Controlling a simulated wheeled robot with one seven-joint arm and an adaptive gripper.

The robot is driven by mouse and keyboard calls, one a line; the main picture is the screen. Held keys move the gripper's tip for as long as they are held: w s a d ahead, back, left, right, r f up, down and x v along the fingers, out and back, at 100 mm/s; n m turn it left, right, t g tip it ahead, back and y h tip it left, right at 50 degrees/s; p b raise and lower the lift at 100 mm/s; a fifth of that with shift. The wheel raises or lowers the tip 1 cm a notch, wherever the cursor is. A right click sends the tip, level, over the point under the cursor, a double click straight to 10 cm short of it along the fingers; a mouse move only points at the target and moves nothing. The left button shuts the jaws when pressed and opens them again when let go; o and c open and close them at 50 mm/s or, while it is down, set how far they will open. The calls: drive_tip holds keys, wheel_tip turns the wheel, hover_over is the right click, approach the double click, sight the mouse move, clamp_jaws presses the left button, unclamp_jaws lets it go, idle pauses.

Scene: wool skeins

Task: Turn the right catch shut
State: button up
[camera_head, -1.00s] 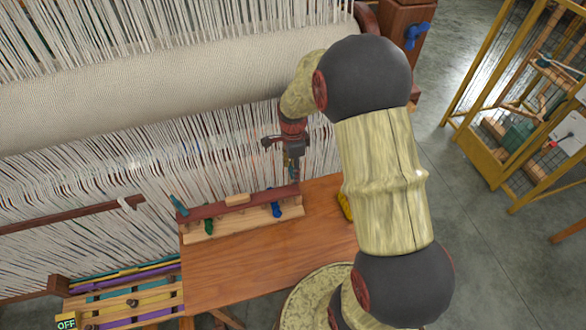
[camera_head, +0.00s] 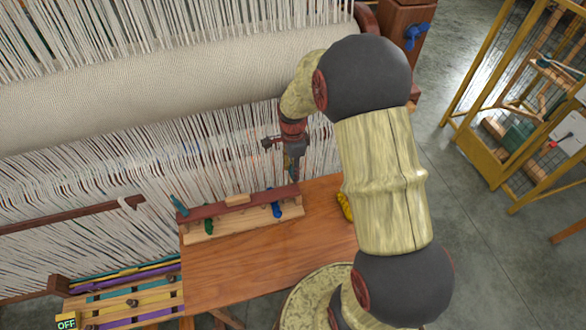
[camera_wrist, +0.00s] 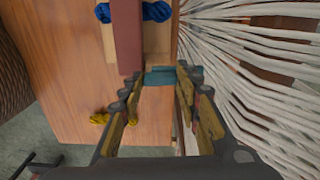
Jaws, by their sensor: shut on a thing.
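A red-brown bar (camera_head: 225,207) lies across a pale wooden board (camera_head: 232,226) at the table's loom side. Its right end passes beneath my gripper (camera_head: 292,172). In the wrist view my gripper (camera_wrist: 158,78) is shut on the teal right catch (camera_wrist: 160,77), at the end of the red-brown bar (camera_wrist: 127,35). The catch's exact angle to the bar is hard to tell, as the fingers cover its ends. The teal left catch (camera_head: 178,204) sticks out at the bar's left end. A blue skein (camera_head: 276,210) and a green skein (camera_head: 209,226) lie under the bar.
The loom's white warp threads (camera_head: 110,165) stand close behind the bar and beside my gripper. A yellow skein (camera_head: 345,206) lies at the table's right side. The wooden table top (camera_head: 250,265) is clear in front of the board.

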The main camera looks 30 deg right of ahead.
drive_tip(key=n, duration=0.3)
drive_tip(key=shift+p, duration=0.3)
drive_tip(key=n, duration=0.5)
drive_tip(key=shift+p, duration=0.3)
drive_tip(key=n, duration=0.3)
drive_tip(key=shift+n, duration=0.3)
drive_tip(key=n, duration=0.3)
drive_tip(key=shift+n+p, duration=0.35)
drive_tip(key=shift+n, duration=0.05)
drive_tip(key=n, duration=1.3)
drive_tip(key=shift+n+p, duration=0.4)
drive_tip(key=o, duration=1.1)
drive_tip(key=shift+o, duration=0.3)
